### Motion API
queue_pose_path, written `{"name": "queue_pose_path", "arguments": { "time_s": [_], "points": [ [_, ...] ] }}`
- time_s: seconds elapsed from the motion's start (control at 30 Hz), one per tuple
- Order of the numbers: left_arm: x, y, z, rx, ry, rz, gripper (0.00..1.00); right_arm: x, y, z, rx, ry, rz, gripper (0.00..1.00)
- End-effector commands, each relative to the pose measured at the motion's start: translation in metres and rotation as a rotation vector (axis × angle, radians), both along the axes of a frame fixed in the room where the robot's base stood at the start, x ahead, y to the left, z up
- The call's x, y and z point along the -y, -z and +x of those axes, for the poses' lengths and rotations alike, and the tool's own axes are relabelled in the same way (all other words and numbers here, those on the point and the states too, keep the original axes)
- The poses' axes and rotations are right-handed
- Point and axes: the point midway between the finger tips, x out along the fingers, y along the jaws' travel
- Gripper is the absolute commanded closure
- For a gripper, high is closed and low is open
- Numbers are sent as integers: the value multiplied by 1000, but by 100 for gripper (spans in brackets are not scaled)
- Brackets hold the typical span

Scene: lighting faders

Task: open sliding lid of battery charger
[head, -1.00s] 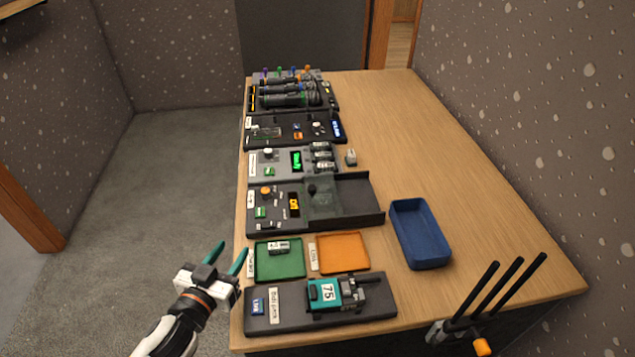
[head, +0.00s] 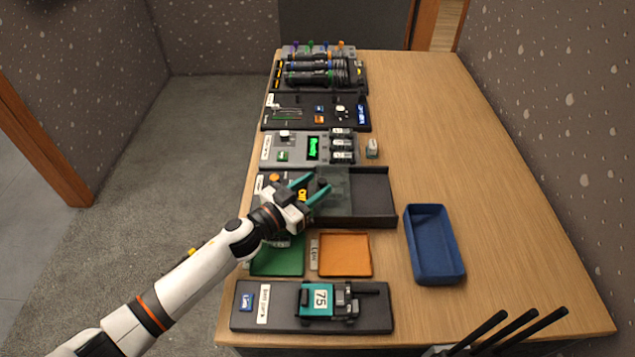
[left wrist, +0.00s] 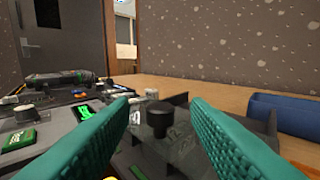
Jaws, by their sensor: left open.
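The battery charger is a dark unit (head: 374,195) at mid-table in the head view, with an orange knob and display on its left part. Its smoky see-through lid (head: 337,202) carries a black knob (left wrist: 160,116) and lies left of a dark, empty-looking tray part. My left gripper (head: 319,184) is open, its teal fingers over the charger near the lid knob. In the left wrist view the knob shows between the two fingers, a little ahead; I see no contact with it. The left hand and wrist hide part of the charger's left side. My right gripper is not in view.
A green tray (head: 278,263) and an orange tray (head: 344,256) lie in front of the charger, and a blue bin (head: 434,246) stands to the right. A grey panel with batteries (head: 296,149) lies behind it. Black rods (head: 510,335) stick up at the front right. The table's right side is clear.

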Motion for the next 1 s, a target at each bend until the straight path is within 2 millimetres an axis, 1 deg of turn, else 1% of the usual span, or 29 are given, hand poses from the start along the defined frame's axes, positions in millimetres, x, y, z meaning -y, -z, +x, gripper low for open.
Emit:
{"name": "queue_pose_path", "arguments": {
  "time_s": [0.03,0.1,0.2,0.47,0.7,0.73,0.9,0.97,1.0],
  "points": [
    [5,0,4,1,1,-1,57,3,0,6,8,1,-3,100],
    [8,0,7,0,1,0,57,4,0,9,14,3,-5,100],
    [11,0,10,0,1,0,57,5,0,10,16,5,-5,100],
    [11,0,10,0,1,0,57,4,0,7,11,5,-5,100],
    [11,0,10,0,0,0,96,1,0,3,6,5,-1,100],
    [11,0,10,0,0,0,100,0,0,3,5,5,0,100],
    [12,0,10,0,1,0,100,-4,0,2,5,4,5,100],
    [17,0,10,0,1,-1,100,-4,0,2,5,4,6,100],
    [23,-1,10,-1,1,-2,100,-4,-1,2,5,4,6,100]
  ]
}}
